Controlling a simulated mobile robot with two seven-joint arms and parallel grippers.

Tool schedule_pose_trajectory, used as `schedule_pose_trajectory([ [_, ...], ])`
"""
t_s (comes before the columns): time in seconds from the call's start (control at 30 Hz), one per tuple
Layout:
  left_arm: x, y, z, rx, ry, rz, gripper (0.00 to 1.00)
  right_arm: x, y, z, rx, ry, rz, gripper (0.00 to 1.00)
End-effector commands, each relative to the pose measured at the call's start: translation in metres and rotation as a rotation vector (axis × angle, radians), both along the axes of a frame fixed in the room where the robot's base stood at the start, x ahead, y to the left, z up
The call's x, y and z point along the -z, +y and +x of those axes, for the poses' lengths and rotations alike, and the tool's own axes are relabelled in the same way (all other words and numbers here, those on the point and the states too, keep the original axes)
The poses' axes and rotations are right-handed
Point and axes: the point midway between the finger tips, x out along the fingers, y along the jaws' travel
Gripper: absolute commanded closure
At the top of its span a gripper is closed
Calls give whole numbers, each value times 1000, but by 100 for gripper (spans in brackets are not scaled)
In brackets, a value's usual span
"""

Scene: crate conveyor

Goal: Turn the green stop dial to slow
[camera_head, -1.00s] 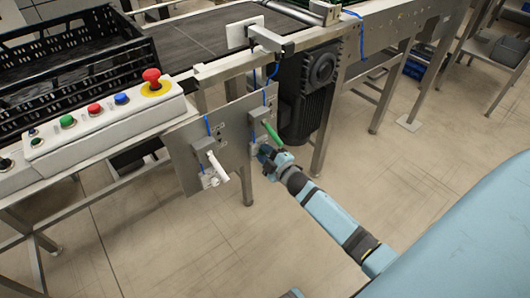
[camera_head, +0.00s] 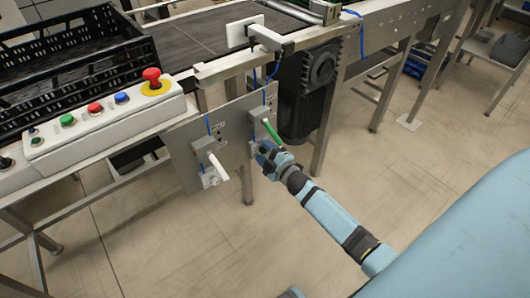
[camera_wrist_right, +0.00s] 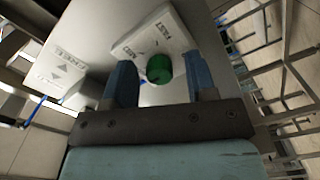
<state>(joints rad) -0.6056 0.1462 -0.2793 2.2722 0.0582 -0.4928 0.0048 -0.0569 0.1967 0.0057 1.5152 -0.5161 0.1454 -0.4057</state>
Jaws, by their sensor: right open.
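The green stop dial (camera_head: 272,133) shows as a green handle on a small grey box on the metal plate below the conveyor edge. In the right wrist view its round green end (camera_wrist_right: 159,69) lies between my two fingers, in front of a white label (camera_wrist_right: 155,42) reading FAST; the other words are unclear. My right gripper (camera_head: 264,153) is just below the handle, and in the wrist view (camera_wrist_right: 160,78) its blue fingers are open with gaps beside the green end. I cannot tell which mark the dial points to.
A white-handled lever (camera_head: 218,167) sits on the plate to the left. A control box (camera_head: 110,125) with coloured buttons and a red stop knob stands above. A black crate (camera_head: 70,62) and black motor (camera_head: 300,100) are nearby.

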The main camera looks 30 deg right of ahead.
Motion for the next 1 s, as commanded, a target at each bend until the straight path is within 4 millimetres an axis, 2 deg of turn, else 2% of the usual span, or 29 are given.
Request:
schedule_pose_trajectory([
  [0.17,-2,1,0,1,7,7,57,0,-1,-16,0,2,0,48],
  [0.5,2,6,-4,-4,46,33,57,-1,-7,-91,0,4,1,48],
  [0.7,8,7,-5,-8,60,40,57,0,-10,-124,1,3,0,48],
  [0.83,7,7,-5,-10,59,42,57,0,-10,-135,0,1,0,48],
  [1.0,7,7,-5,-10,58,42,57,0,-11,-138,0,0,0,48],
])
